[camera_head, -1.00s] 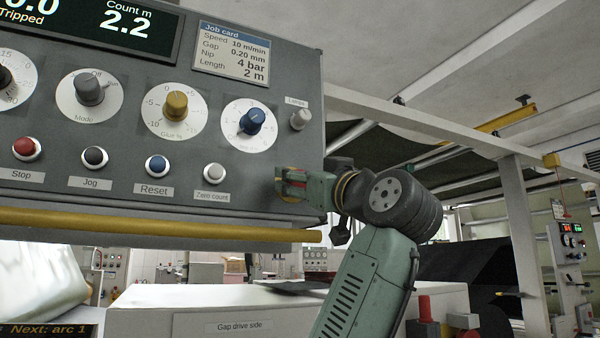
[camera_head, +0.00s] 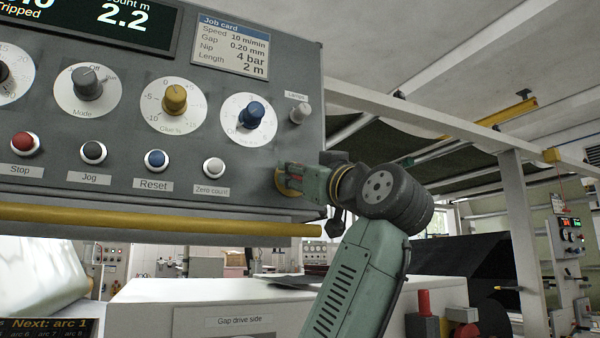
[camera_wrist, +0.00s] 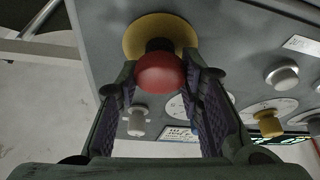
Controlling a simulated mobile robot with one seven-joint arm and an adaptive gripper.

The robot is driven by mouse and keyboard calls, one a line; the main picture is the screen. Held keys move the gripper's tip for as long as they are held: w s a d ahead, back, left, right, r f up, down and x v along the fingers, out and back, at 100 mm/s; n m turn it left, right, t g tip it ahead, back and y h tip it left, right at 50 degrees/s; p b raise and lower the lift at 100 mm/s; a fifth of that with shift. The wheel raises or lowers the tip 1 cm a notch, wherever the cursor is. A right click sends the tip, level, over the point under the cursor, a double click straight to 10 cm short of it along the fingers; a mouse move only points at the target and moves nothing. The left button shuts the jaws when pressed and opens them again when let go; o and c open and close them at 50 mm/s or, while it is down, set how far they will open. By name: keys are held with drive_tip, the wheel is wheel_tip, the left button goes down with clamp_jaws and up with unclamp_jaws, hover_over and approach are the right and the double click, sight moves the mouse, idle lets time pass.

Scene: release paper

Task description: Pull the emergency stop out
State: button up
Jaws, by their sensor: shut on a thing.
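The emergency stop is a red mushroom button (camera_wrist: 160,73) on a dark stem in front of a round yellow plate (camera_wrist: 158,34), seen in the wrist view. In the head view the yellow plate (camera_head: 283,183) shows at the panel's lower right corner, and the button is mostly hidden by my gripper. My gripper (camera_wrist: 160,85) has one finger on each side of the red head and is shut on it. In the head view my gripper (camera_head: 292,178) reaches the panel from the right. The dark stem shows between the red head and the plate.
The grey control panel (camera_head: 120,130) carries dials, a lamp knob (camera_head: 299,113) and a row of push buttons, with the Zero count button (camera_head: 213,168) nearest my gripper. A yellow rail (camera_head: 150,222) runs below the panel. Open room lies right of the panel.

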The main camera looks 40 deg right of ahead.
clamp_jaws()
drive_tip(key=shift+s, duration=0.1)
drive_tip(key=shift+s+a, duration=0.15)
drive_tip(key=shift+s, duration=0.6)
drive_tip(key=o, duration=0.9)
unclamp_jaws()
drive_tip(key=shift+o, duration=0.2)
drive_tip(key=v, duration=1.2)
